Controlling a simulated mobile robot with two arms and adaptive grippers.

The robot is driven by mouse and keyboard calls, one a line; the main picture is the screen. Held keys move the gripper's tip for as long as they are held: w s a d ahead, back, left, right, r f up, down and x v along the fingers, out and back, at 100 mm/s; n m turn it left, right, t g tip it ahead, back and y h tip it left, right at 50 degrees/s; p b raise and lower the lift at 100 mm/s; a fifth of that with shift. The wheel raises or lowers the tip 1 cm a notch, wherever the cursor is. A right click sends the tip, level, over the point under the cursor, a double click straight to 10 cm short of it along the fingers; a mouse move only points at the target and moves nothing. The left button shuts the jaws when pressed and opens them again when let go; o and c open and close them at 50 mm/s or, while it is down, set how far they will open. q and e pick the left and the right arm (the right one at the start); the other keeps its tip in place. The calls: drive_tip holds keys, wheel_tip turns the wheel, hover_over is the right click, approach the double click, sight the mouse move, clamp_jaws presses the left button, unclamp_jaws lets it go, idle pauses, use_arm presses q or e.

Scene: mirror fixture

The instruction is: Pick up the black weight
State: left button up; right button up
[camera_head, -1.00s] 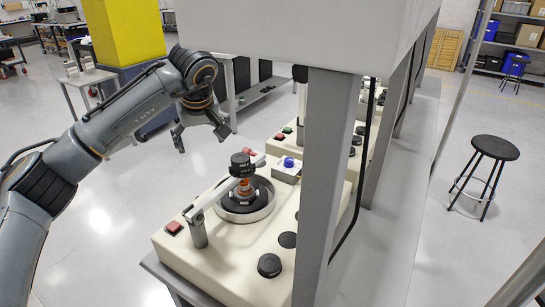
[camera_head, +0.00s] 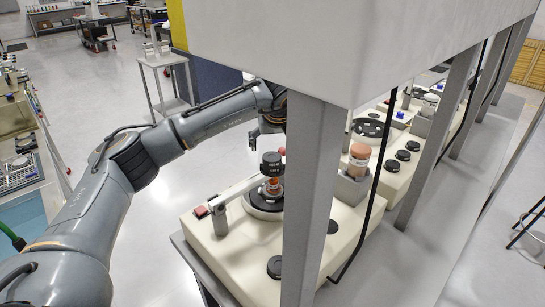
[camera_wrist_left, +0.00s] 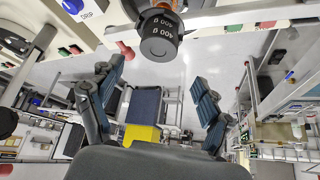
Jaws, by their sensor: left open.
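The black weight (camera_head: 271,158) is a stubby dark cylinder on top of an orange-brown piece, above the round dish of the near cream machine (camera_head: 240,262). In the left wrist view the weight (camera_wrist_left: 159,45) carries "400 g" markings and sits at the top centre. My left gripper (camera_head: 264,132) is open and empty, just above and behind the weight in the head view, partly hidden by the grey post. In the wrist view the open fingers (camera_wrist_left: 155,76) spread either side of and below the weight, apart from it. My right gripper is not in view.
A grey upright post (camera_head: 310,205) stands close right of the weight, under a large pale overhead housing (camera_head: 350,40). A light arm (camera_head: 235,191) crosses the machine to the dish. A second machine (camera_head: 390,178) stands behind.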

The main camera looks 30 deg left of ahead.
sight(272, 156)
use_arm(q)
drive_tip(key=shift+w+a+f, duration=0.1)
drive_tip(key=shift+w+f, duration=0.1)
drive_tip(key=shift+f, duration=0.25)
drive_tip(key=p+x, duration=0.1)
drive_tip(key=x, duration=0.2)
drive_tip(key=p+x, duration=0.1)
drive_tip(key=shift+d+f+p, duration=0.25)
drive_tip(key=shift+f+p, duration=0.05)
drive_tip(key=shift+f, duration=0.05)
drive_tip(key=shift+w+a+f, duration=0.1)
drive_tip(key=shift+f, duration=0.15)
drive_tip(key=shift+r, duration=0.1)
drive_tip(key=c, duration=1.6)
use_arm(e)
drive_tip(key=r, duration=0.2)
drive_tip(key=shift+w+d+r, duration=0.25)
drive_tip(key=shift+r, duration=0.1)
